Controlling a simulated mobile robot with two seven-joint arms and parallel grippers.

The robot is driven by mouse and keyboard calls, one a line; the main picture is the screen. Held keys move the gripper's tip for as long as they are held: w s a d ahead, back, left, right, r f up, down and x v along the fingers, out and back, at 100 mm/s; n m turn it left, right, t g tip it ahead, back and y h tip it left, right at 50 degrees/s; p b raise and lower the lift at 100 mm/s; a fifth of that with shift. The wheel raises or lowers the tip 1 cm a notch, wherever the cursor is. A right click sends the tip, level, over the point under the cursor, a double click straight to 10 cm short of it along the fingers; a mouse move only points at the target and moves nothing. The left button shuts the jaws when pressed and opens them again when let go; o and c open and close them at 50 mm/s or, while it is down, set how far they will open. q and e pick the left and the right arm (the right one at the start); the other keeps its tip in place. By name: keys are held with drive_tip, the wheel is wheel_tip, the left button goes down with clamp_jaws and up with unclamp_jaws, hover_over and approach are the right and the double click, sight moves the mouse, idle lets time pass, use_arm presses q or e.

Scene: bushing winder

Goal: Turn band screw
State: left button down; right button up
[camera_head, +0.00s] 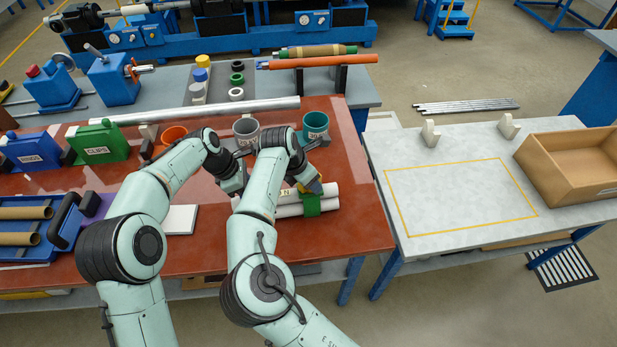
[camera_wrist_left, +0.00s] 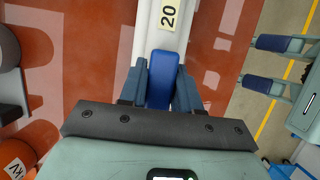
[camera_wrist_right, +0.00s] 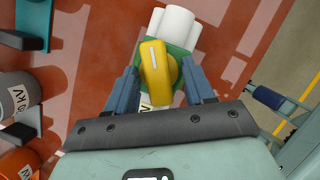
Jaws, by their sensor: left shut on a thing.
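White tubes (camera_head: 326,192) lie on the red table, strapped by a green band (camera_head: 312,204). The band's yellow screw knob (camera_wrist_right: 155,70) stands up between the fingers of my right gripper (camera_wrist_right: 160,75). These fingers are open on either side of the knob, with narrow gaps showing. My right gripper also shows above the band in the head view (camera_head: 315,187). My left gripper (camera_wrist_left: 162,75) is shut on a blue block (camera_wrist_left: 162,82) at the end of a white tube with a "20" label (camera_wrist_left: 168,16). In the head view, the right arm partly hides this grip.
A grey cup (camera_head: 246,131), a teal cup (camera_head: 315,125) and an orange cup (camera_head: 174,135) stand behind the grippers. A long silver rod (camera_head: 200,110) lies at the table's back. To the right, a grey table (camera_head: 460,205) carries a cardboard box (camera_head: 570,165).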

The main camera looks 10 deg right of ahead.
drive_tip(key=shift+r, duration=0.15)
drive_tip(key=shift+r, duration=0.2)
use_arm(q)
drive_tip(key=shift+d, duration=0.1)
use_arm(e)
drive_tip(key=v, duration=1.1)
drive_tip(key=shift+a+r, duration=0.15)
drive_tip(key=shift+r, duration=0.1)
drive_tip(key=shift+s, duration=0.1)
use_arm(q)
drive_tip(key=c, duration=0.7)
unclamp_jaws()
